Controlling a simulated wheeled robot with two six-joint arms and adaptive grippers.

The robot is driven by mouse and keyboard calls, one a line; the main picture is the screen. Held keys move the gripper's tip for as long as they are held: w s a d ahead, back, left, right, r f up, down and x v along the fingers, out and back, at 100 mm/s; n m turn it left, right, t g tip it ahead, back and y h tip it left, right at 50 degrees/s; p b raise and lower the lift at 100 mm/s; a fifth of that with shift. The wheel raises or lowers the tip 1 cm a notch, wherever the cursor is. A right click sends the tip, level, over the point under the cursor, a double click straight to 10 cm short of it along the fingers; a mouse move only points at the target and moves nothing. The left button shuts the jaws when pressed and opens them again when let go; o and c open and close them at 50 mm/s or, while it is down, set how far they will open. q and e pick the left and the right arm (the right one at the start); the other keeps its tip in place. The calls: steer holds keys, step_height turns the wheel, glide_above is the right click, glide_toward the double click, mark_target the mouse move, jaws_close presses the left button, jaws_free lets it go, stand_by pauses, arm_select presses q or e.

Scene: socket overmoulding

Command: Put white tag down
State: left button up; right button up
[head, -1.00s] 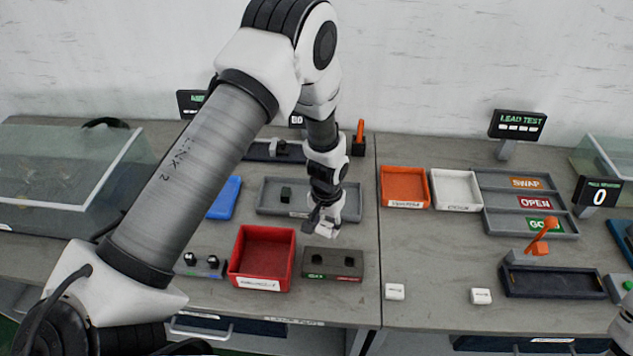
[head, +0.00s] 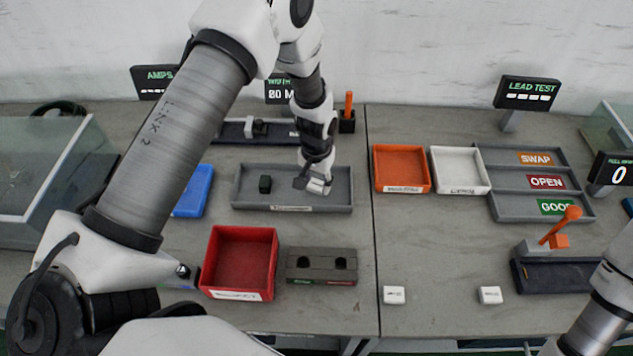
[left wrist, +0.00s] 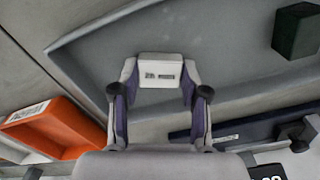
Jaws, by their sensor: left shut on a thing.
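My left gripper (head: 316,184) is over the grey tray (head: 245,200) at the back of the left table. In the left wrist view the gripper (left wrist: 160,72) is shut on a small white tag (left wrist: 160,66) with dark print, held between its two fingertips. The tag shows small and pale in the head view (head: 319,187). The grey tray's floor (left wrist: 220,40) lies behind the tag; I cannot tell whether the tag touches it. My right gripper is out of view; only part of my right arm shows at the lower right.
A dark block (head: 265,184) lies in the grey tray's left part. Nearby are a red bin (head: 274,262), a dark two-hole block (head: 322,266), an orange bin (head: 402,186) and a white bin (head: 461,188). Two white tags (head: 394,295) (head: 490,295) lie at the front right.

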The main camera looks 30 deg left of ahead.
mark_target(317, 186)
arm_select(q)
steer(key=o, duration=0.5)
steer(key=shift+f, duration=0.15)
steer(key=o, duration=0.4)
steer(key=shift+s+d, duration=0.1)
steer(key=shift+r, duration=0.6)
step_height(317, 186, up, 11)
steer(key=b, duration=0.2)
